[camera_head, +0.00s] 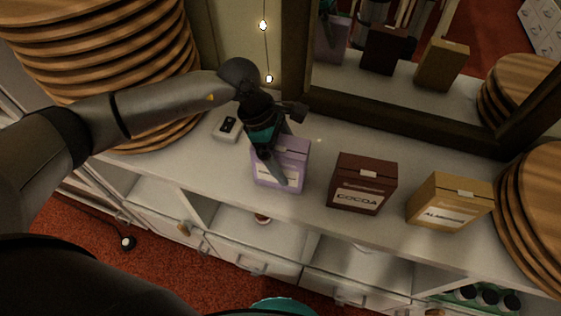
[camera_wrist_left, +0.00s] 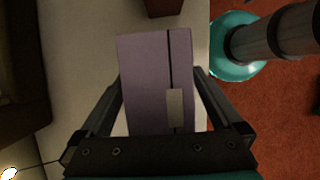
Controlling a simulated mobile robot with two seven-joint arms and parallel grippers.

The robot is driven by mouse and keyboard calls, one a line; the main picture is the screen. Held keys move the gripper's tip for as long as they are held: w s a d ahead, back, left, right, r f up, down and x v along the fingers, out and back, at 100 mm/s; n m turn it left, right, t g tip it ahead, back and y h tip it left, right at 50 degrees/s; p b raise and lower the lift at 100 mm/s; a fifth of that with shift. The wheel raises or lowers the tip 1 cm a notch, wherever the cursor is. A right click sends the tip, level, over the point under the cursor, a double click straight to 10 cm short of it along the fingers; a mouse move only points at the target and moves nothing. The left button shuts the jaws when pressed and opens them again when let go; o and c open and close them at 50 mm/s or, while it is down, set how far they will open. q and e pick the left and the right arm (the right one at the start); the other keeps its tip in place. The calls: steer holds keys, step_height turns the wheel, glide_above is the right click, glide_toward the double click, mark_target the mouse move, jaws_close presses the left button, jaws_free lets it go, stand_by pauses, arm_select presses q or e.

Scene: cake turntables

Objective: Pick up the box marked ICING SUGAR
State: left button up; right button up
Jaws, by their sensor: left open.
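A lavender box (camera_head: 298,156) stands on the white counter in front of the mirror. Its front label is mostly covered by my gripper, so I cannot read it; the other two boxes carry different names. My left gripper (camera_head: 284,160) is above and in front of this box, pointing down. In the left wrist view the lavender box (camera_wrist_left: 145,80) lies between the two open fingers (camera_wrist_left: 157,78), one on each side, with a small gap showing. I cannot tell how far down the fingers reach. My right gripper is not in view.
A brown COCOA box (camera_head: 362,182) stands just right of the lavender box, and a tan ALMONDS box (camera_head: 447,202) farther right. Stacked wooden turntables stand left (camera_head: 125,75) and right (camera_head: 535,205). A small white device (camera_head: 227,127) lies left. The dark-framed mirror (camera_head: 400,115) is close behind.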

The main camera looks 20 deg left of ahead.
arm_select(q)
steer(key=shift+f, duration=0.2)
steer(key=shift+c, duration=0.2)
jaws_close()
stand_by(0.8)
